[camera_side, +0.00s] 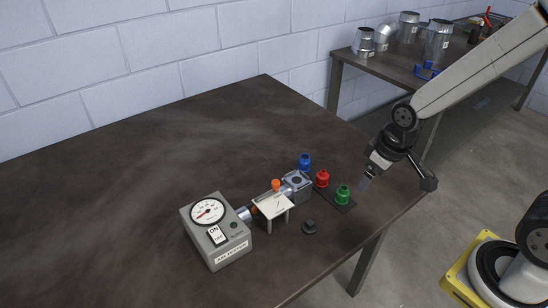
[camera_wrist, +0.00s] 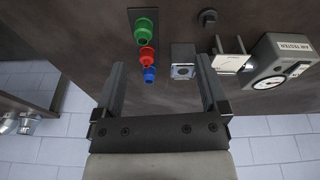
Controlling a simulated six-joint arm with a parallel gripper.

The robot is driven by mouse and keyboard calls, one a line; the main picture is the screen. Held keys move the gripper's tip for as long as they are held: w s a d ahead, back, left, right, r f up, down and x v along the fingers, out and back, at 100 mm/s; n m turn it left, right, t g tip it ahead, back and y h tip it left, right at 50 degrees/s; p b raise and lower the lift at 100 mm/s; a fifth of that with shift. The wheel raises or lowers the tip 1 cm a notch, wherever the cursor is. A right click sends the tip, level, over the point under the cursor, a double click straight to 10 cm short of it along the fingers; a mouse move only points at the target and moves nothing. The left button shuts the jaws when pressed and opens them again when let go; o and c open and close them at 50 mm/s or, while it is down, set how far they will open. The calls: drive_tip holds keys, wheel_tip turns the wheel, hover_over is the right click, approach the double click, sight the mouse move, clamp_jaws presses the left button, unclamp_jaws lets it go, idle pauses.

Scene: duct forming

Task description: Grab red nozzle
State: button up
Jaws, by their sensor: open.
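The red nozzle (camera_side: 322,178) stands upright on a dark strip (camera_side: 345,207) on the table, between the blue nozzle (camera_side: 304,162) and the green nozzle (camera_side: 343,194). In the wrist view the red nozzle (camera_wrist: 146,56) is again the middle one of the row. My gripper (camera_side: 366,185) is open and empty, above the table's right end, to the right of the nozzles and apart from them. In the wrist view both fingers of my gripper (camera_wrist: 160,78) show wide apart, with the nozzle row in the space between them.
A black knob (camera_side: 309,227) lies in front. The table's left side is clear. Metal ducts (camera_side: 437,40) stand on a back table.

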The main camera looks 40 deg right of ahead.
drive_tip(key=w+d+f+n+g, duration=0.1)
drive_tip(key=w+d+f+n, duration=0.15)
drive_tip(key=w+n, duration=0.6)
drive_tip(key=n+g+y, duration=0.1)
drive_tip(key=n, duration=0.6)
hover_over(324, 171)
drive_tip(key=f, duration=0.4)
drive_tip(key=shift+s+d+f, duration=0.2)
drive_tip(key=shift+s+f, duration=0.1)
drive_tip(key=shift+s, duration=0.1)
drive_tip(key=shift+w+d+f+n, duration=0.15)
drive_tip(key=shift+w+f+n, duration=0.3)
drive_tip(key=shift+n, duration=0.1)
drive_tip(key=shift+f, duration=1.25)
drive_tip(key=shift+a+f, duration=0.25)
drive_tip(key=shift+f, duration=1.05)
drive_tip(key=shift+a+f, duration=0.2)
drive_tip(key=shift+f, duration=1.05)
drive_tip(key=shift+c, duration=0.2)
